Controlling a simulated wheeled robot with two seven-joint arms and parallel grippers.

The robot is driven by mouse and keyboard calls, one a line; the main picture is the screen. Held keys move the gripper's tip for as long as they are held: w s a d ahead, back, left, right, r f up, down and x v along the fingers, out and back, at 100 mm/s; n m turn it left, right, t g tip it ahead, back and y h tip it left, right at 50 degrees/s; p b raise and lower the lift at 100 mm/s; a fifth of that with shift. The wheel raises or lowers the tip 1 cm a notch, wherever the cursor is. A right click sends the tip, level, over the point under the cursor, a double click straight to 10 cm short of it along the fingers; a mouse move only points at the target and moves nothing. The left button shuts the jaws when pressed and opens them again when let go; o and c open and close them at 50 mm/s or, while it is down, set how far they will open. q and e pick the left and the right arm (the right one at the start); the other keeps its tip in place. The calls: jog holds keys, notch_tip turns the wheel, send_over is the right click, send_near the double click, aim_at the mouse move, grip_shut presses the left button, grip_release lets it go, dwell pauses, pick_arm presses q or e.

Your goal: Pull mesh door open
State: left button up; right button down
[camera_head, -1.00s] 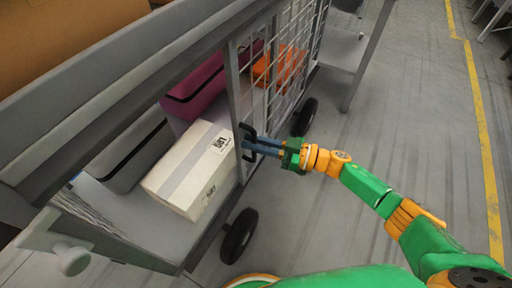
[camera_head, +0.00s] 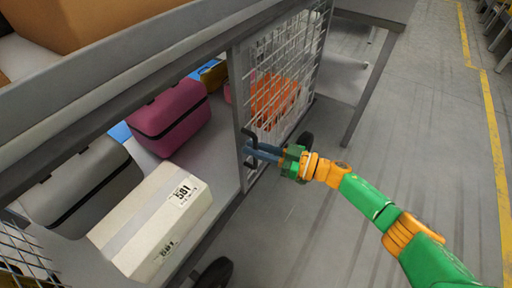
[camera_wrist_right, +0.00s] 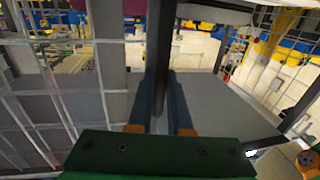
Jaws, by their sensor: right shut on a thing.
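The mesh door (camera_head: 285,62) is a white wire grid in a grey frame on the side of the cart. It stands at the right of the cart's opening in the head view. A black handle (camera_head: 251,132) sits on its near upright edge. My right gripper (camera_head: 254,148) is shut on the handle, its blue fingers pointing left. In the right wrist view the fingers (camera_wrist_right: 161,100) close on the dark upright bar, with mesh to the left. My left gripper is not in view.
The cart holds a white box (camera_head: 150,220), a grey suitcase (camera_head: 85,180), a magenta suitcase (camera_head: 170,115) and an orange item (camera_head: 273,98) behind the mesh. A black wheel (camera_head: 215,274) is below. Grey floor (camera_head: 310,230) is clear to the right.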

jog(key=c, duration=0.8)
grip_release()
jog(key=shift+c, duration=0.2)
jog(key=v, duration=0.7)
jog(key=shift+p, duration=0.4)
